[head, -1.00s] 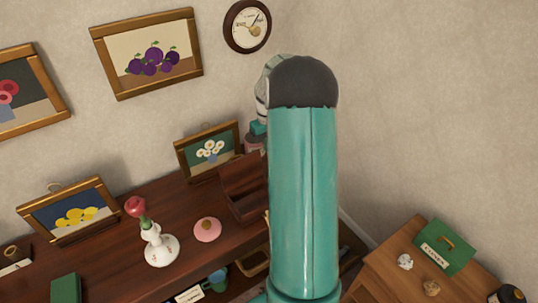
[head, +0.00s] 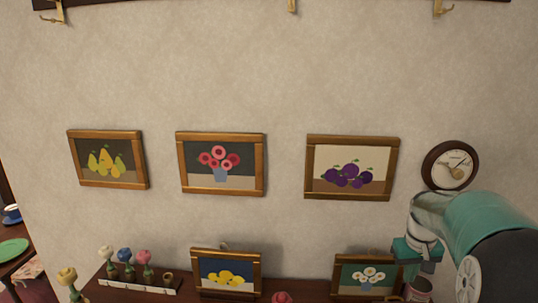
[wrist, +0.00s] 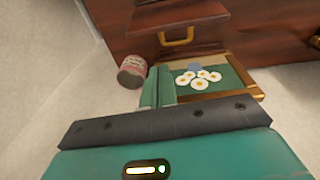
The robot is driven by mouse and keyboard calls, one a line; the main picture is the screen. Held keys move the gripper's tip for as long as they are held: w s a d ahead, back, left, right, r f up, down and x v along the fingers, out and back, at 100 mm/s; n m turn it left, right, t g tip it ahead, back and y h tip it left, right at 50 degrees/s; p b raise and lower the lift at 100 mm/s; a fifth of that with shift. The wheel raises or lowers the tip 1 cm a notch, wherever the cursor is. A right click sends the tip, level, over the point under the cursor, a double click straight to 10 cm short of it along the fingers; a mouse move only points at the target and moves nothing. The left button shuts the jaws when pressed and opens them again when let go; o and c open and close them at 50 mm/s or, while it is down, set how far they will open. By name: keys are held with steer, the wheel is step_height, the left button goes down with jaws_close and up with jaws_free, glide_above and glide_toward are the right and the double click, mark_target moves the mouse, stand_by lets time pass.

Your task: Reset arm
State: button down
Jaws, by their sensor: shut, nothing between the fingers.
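My teal arm reaches in from the lower right of the head view. My gripper (head: 414,252) is near the wall, by the right end of the dark wooden cabinet top. In the wrist view my gripper (wrist: 158,86) is shut, with its teal fingers together and nothing held. The framed daisy picture (head: 367,275) stands just left of and below it in the head view. In the wrist view the daisy picture (wrist: 205,80) is right beside the fingers; I cannot tell whether they touch.
A can (head: 420,289) is below my gripper; the wrist view shows this can (wrist: 132,71) with a pink label. A wooden piece with a brass handle (wrist: 177,38) is close by.

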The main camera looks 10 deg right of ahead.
steer(key=s+a+r+n+t, duration=0.1)
steer(key=s+a+r, duration=0.25)
steer(key=a, duration=0.45)
steer(key=s+a+r+t, duration=0.1)
steer(key=s+a+r, duration=0.25)
steer(key=a, duration=0.45)
steer(key=s+a+t+y, duration=0.1)
steer(key=s+a+t, duration=0.1)
steer(key=s+a, duration=0.9)
steer(key=shift+s+r+n+t, duration=0.3)
steer(key=shift+r+n, duration=0.05)
steer(key=shift+n, duration=0.05)
